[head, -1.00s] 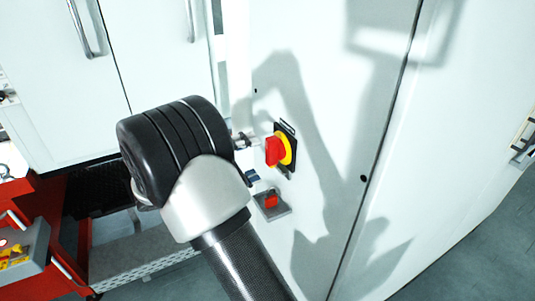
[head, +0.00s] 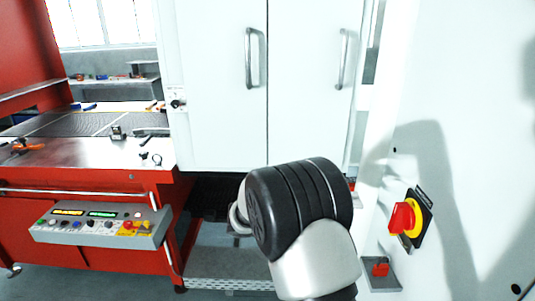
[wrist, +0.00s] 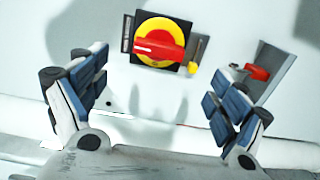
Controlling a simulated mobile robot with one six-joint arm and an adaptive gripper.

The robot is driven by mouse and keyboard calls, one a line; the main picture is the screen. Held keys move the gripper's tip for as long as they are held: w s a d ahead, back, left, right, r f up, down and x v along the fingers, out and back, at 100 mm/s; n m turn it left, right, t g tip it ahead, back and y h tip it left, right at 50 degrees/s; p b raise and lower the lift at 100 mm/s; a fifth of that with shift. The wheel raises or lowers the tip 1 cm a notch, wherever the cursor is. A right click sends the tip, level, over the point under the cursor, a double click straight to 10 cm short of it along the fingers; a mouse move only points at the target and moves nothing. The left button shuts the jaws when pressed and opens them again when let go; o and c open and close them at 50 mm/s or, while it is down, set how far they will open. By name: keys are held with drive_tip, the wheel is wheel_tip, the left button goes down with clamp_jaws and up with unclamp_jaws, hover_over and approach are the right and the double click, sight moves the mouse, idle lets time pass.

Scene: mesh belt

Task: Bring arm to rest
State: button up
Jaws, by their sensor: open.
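My gripper (wrist: 160,105) shows in the wrist view with its two blue-padded fingers spread wide and nothing between them. A red rotary switch on a yellow disc (wrist: 160,42) is on the white cabinet wall beyond the fingertips, with its red handle lying across the picture. The same switch (head: 405,218) is at the right in the head view. My arm's black and silver joint fills the lower middle of the head view, and my gripper is hidden there.
A small grey bracket with a red part (head: 380,270) is below the switch. White cabinet doors (head: 215,120) with handles stand behind my arm. A red machine with a control panel (head: 100,226) and a mesh belt (head: 75,124) is at the left. Grey floor shows at lower left.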

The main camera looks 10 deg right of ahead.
drive_tip(key=s+a+r+t+y, duration=0.1)
drive_tip(key=s+a+y, duration=0.1)
drive_tip(key=s+y, duration=0.9)
drive_tip(key=s+a+f+n+t+y, duration=0.1)
drive_tip(key=s+a+n+t+y, duration=0.1)
drive_tip(key=s+a+t+y, duration=0.4)
drive_tip(key=s+a+t, duration=0.2)
drive_tip(key=s+a, duration=0.3)
drive_tip(key=a, duration=0.3)
drive_tip(key=shift+n, duration=0.4)
drive_tip(key=shift+s+f, duration=0.1)
drive_tip(key=shift+c, duration=0.6)
